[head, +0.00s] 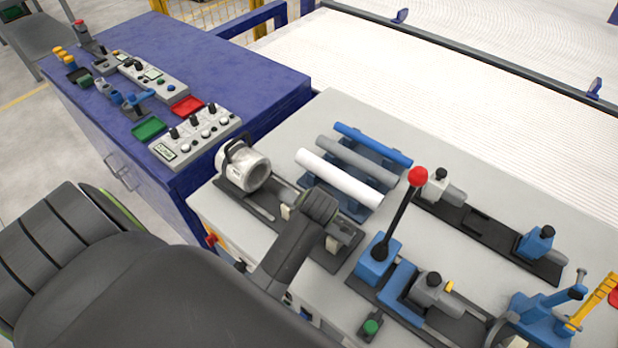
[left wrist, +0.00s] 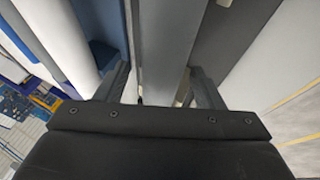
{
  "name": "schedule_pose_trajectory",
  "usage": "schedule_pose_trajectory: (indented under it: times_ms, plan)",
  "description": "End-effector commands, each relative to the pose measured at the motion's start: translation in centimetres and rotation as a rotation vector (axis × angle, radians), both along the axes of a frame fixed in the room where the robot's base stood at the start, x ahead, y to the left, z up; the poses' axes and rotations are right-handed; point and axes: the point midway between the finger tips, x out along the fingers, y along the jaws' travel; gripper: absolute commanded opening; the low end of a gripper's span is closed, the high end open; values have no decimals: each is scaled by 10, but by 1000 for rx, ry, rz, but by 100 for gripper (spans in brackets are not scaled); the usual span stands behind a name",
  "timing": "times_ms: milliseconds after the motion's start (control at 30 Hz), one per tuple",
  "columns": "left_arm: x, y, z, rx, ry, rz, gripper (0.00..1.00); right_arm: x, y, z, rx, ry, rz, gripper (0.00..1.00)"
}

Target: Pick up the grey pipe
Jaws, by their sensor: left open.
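The grey pipe (head: 355,158) lies on a blue rack (head: 379,208) in the head view, between a blue pipe (head: 373,143) and a white pipe (head: 338,178). The end of my left arm is in front of the rack, on the near side of the white pipe, and hides my fingertips there. In the left wrist view my left gripper (left wrist: 160,88) is open, its fingers either side of a long grey bar (left wrist: 163,45). My right gripper is not in view.
A white round chuck (head: 246,168) stands left of the rack. A lever with a red knob (head: 418,176) rises to its right, near black rails with clamps (head: 536,240). A blue cabinet with control panels (head: 195,135) adjoins the bench at the left.

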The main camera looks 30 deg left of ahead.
Motion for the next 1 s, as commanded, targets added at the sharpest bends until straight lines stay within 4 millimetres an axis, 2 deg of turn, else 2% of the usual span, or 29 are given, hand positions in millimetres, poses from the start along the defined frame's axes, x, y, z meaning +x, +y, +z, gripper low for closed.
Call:
schedule_pose_trajectory:
  times_ms: [100,233,600,867,1000]
  plan:
    - [0,0,0,0,1,1,62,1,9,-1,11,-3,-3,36]
    - [0,0,0,0,1,1,60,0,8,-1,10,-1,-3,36]
    - [0,0,0,0,1,0,12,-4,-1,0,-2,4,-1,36]
    - [0,0,1,1,0,0,11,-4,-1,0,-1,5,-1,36]
    - [1,0,15,0,-4,1,11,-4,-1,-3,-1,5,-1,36]
